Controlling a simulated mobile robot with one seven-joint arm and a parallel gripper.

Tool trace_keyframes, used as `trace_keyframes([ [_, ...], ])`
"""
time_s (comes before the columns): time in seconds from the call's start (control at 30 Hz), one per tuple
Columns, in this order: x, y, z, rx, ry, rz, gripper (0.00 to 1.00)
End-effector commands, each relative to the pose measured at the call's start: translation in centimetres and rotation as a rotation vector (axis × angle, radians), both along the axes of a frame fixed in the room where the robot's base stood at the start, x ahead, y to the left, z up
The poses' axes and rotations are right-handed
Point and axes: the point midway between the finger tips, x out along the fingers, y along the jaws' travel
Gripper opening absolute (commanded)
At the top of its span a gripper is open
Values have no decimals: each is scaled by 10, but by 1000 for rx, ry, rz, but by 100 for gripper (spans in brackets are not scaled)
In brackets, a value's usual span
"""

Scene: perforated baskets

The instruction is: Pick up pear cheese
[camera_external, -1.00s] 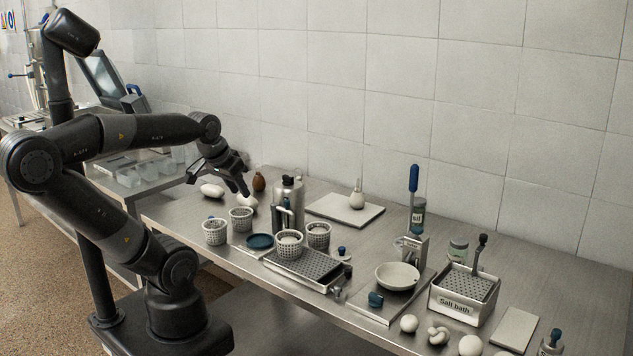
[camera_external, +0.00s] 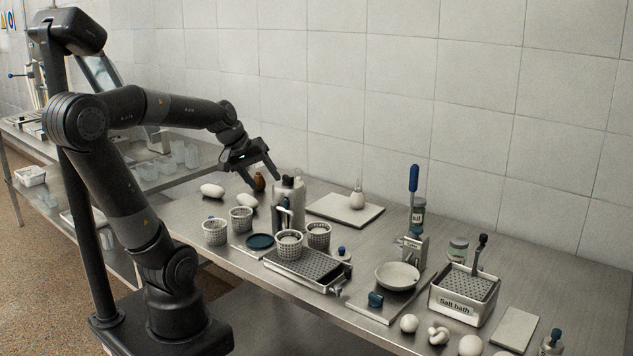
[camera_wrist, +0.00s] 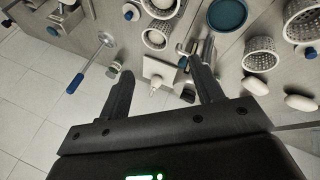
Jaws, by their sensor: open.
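A white pear-shaped cheese (camera_external: 357,199) stands upright on a pale flat board (camera_external: 328,208) near the wall. In the wrist view this cheese (camera_wrist: 155,84) shows on the board (camera_wrist: 165,69), between my fingers but well beyond them. A brown pear-shaped piece (camera_external: 260,181) stands left of the steel canister, partly behind my gripper in the outside view. My gripper (camera_external: 265,182) is open and empty, raised above the left part of the table, left of the board. It also shows in the wrist view (camera_wrist: 161,68), with fingers apart.
A steel canister (camera_external: 290,191) stands close to my gripper, between it and the board. Two white oval cheeses (camera_external: 212,190) lie to the left. Perforated baskets (camera_external: 214,232) and a salt bath (camera_external: 458,303) stand nearer the front edge.

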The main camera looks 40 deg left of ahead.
Motion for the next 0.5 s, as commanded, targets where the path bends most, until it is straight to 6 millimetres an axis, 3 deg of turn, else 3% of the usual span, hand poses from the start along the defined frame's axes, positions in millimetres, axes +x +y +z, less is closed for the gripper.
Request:
trace_keyframes([
  [0.27, 96, 32, 0, -440, 71, 436, 60],
  [0.5, 177, 95, -11, -811, 102, 824, 60],
])
